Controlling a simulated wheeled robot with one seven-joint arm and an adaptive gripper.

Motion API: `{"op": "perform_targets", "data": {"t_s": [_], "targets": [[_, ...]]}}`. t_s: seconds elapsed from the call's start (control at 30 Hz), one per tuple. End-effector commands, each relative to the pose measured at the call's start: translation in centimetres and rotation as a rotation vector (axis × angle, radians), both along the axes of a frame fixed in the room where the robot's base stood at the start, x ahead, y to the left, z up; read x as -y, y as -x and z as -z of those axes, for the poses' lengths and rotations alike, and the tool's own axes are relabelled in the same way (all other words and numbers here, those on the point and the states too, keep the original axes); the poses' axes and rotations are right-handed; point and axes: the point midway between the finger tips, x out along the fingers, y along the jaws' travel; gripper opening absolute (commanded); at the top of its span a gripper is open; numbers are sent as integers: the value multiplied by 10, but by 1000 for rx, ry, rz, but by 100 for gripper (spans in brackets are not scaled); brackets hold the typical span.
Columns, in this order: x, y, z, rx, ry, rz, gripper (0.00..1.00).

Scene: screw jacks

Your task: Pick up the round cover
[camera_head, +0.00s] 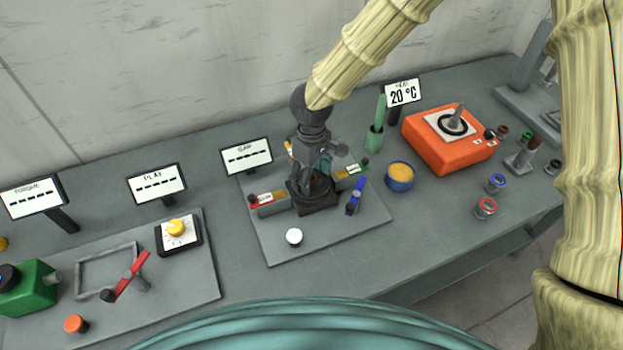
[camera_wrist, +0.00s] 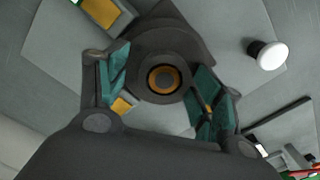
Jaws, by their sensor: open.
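My gripper (camera_head: 318,168) is open and points down over a dark block-shaped device on the grey plate (camera_head: 285,252). In the wrist view, my gripper's (camera_wrist: 160,88) teal finger pads stand apart, one on each side of a round dark part with an orange-brown ring (camera_wrist: 163,79). I cannot tell whether the fingers touch it, or whether this part is the round cover. A white round-topped piece (camera_head: 294,236) sits near the plate's front edge and also shows in the wrist view (camera_wrist: 267,54). My gripper hides much of the device in the head view.
A blue handle (camera_head: 355,195) stands close right of the device. A blue pot with a yellow top (camera_head: 399,177) and an orange box (camera_head: 448,139) are farther right. The GAP display (camera_head: 246,156) stands behind left. The plate's front is mostly clear.

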Motion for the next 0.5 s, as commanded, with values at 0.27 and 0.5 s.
{"op": "perform_targets", "data": {"t_s": [0.27, 0.5], "targets": [[0, 0, 0, 1, 0, 0, 58], [0, 0, 0, 1, 1, 0, 14]]}}
